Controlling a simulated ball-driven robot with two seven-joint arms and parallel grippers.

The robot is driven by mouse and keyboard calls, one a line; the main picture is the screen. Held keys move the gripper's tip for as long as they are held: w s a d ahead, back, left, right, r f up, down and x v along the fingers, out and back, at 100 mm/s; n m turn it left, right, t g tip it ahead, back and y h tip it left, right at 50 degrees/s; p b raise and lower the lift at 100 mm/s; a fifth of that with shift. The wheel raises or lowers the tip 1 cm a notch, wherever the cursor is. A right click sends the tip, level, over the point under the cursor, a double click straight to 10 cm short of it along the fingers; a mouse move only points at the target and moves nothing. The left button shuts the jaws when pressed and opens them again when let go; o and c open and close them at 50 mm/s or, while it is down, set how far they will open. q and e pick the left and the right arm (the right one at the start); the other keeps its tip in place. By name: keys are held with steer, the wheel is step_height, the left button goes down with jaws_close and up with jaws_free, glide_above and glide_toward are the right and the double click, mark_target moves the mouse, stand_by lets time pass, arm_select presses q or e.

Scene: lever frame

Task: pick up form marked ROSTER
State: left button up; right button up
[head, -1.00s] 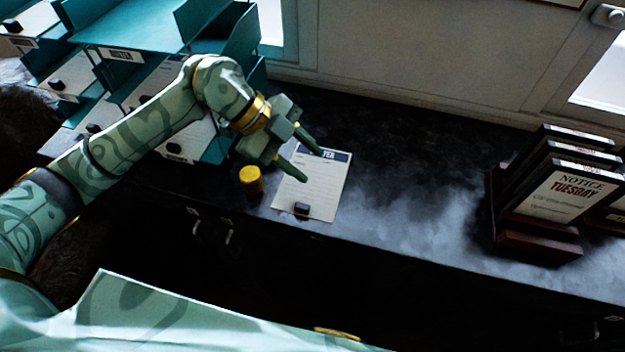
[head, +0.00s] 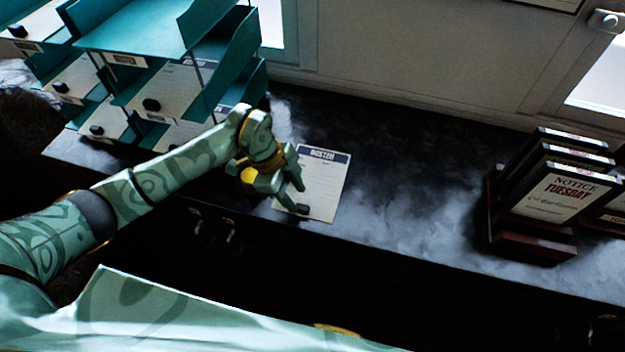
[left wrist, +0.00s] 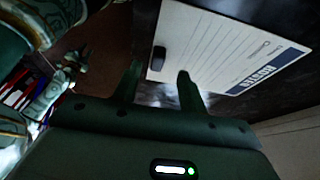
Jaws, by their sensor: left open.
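The form marked ROSTER (head: 325,180) lies flat on the dark counter, a white sheet with a dark blue header strip. A small black block (head: 303,209) sits at its near edge. In the left wrist view the form (left wrist: 215,50) fills the upper part, with the black block (left wrist: 158,58) at its left end. My left gripper (head: 298,196) is open and empty at the form's near left side, its fingertips close to the black block. In the left wrist view its two fingers (left wrist: 158,80) are apart, pointing toward the form's block end.
Teal tiered trays (head: 170,75) holding forms with black blocks stand at the back left. The counter (head: 420,200) between form and rack is clear.

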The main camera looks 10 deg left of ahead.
mark_target(302, 206)
arm_select(q)
steer(key=x, duration=0.3)
steer(key=shift+s+d+f, duration=0.15)
steer(key=shift+f, duration=0.05)
jaws_close()
